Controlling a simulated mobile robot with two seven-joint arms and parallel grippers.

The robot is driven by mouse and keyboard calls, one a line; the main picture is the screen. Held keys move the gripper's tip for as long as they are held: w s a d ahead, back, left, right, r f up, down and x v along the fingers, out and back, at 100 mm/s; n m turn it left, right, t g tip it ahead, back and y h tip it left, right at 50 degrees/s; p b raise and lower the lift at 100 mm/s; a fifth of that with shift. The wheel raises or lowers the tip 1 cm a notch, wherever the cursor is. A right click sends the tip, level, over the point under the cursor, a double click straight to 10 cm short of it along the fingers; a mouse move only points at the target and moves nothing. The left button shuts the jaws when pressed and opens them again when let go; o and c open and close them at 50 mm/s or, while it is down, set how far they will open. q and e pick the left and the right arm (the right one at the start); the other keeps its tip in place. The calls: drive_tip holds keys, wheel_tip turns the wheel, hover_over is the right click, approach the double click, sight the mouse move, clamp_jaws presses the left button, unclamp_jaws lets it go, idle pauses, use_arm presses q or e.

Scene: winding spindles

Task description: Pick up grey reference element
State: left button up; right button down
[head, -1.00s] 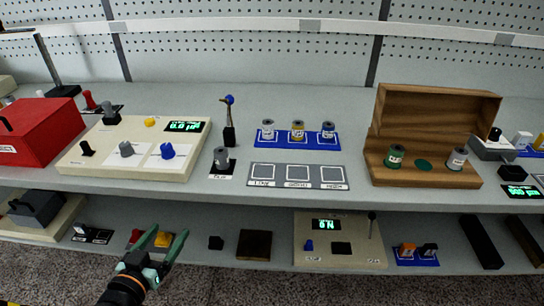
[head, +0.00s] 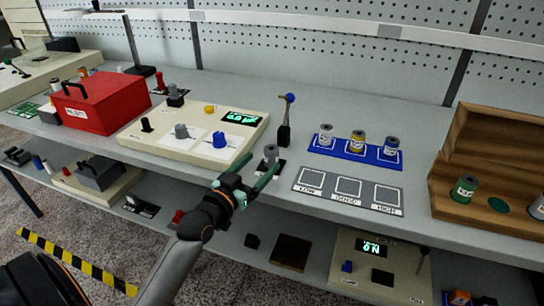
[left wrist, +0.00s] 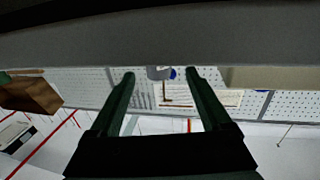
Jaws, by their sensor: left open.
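The grey reference element (head: 270,153) is a small grey spool standing upright on a black labelled pad (head: 262,168) near the front edge of the upper shelf. My left gripper (head: 263,163) is in front of it, open, with its two green fingers pointing toward it. In the left wrist view, a grey cylinder (left wrist: 158,72) shows between and beyond the open fingertips (left wrist: 160,75), near the shelf edge. I cannot tell whether a finger touches it. My right gripper is not in view.
A cream panel (head: 190,135) with knobs is left of the pad. A black stand with a blue ball (head: 285,125) rises just behind. A blue tray (head: 330,150) with three spools and a grey three-slot plate (head: 330,195) lie to the right. The lower shelf holds an ON panel (head: 375,270).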

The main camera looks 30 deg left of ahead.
sight(267, 155)
use_arm(q)
drive_tip(key=shift+w+r, duration=0.2)
drive_tip(key=shift+w, duration=1.3)
drive_tip(key=shift+w+r, duration=0.15)
drive_tip(key=shift+w, duration=1.3)
drive_tip(key=shift+c, duration=0.3)
clamp_jaws()
